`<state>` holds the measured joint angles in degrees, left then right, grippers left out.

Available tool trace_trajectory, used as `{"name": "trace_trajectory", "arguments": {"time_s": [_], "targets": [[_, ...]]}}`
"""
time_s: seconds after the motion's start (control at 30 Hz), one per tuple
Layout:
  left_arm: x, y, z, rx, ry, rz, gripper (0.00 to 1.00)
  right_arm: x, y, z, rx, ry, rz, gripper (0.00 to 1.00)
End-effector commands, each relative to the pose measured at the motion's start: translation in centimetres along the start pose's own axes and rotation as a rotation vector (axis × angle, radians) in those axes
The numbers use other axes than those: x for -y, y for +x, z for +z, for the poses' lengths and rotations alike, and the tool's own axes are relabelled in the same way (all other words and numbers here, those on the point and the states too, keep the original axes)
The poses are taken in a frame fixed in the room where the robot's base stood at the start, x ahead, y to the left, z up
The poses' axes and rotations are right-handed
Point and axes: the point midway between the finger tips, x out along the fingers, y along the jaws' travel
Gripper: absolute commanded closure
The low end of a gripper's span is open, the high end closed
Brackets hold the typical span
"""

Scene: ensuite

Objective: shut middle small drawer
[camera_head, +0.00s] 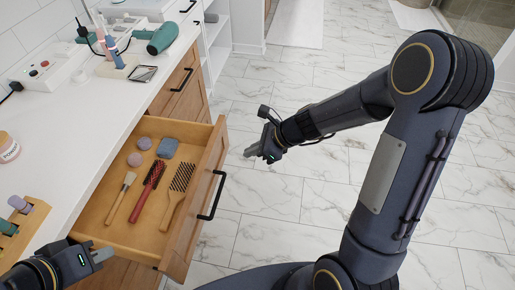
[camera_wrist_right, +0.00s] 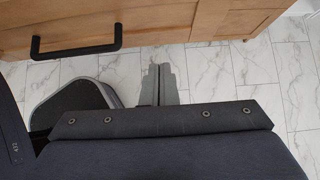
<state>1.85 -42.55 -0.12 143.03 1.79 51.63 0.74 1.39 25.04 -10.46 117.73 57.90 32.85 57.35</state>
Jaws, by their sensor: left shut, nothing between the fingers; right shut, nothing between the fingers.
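The open drawer (camera_head: 133,226) juts out from the wooden cabinet under the white counter in the head view. Its front has a black bar handle (camera_head: 213,196), and a black handle on a wooden front also shows in the right wrist view (camera_wrist_right: 77,49). Inside lie several brushes, round purple items and a blue item. My right gripper (camera_head: 254,153) is shut and empty, in front of the drawer front and apart from it; its fingers show in the right wrist view (camera_wrist_right: 158,84). My left gripper (camera_head: 99,254) is shut and empty at the drawer's near left corner.
The counter (camera_head: 70,110) holds a green hair dryer (camera_head: 162,37), toothbrushes, a phone and a wooden holder (camera_head: 22,225). Another drawer with a black handle (camera_head: 182,80) is closed beyond.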

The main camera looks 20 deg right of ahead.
Motion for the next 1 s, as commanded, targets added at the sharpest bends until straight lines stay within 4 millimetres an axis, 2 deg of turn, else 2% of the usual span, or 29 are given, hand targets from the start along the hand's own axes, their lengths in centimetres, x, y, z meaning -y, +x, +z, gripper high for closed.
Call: {"name": "trace_trajectory", "arguments": {"time_s": [0.03, 0.2, 0.4, 0.6, 1.0], "targets": [[0.3, 0.6, 0.3, 0.0, 0.0, 0.0, 1.0, -0.1, 1.5, -0.3, -0.001, -0.001, 0.003, 1.0], [0.7, 1.4, 0.7, 0.0, 0.0, 0.0, 1.0, -0.1, 5.0, -0.3, -0.001, -0.002, 0.004, 1.0], [0.5, 1.0, 0.5, 0.0, 0.0, 0.0, 1.0, 0.0, 6.7, 2.1, 0.0, -0.005, 0.001, 1.0], [0.4, 1.0, 0.5, 0.0, 0.0, 0.0, 1.0, 0.0, 7.5, 2.9, 0.001, -0.004, 0.0, 1.0], [0.4, 0.9, 0.5, 0.0, 0.0, 0.0, 1.0, 0.0, 7.6, 3.0, 0.0, -0.004, 0.0, 1.0]]}}
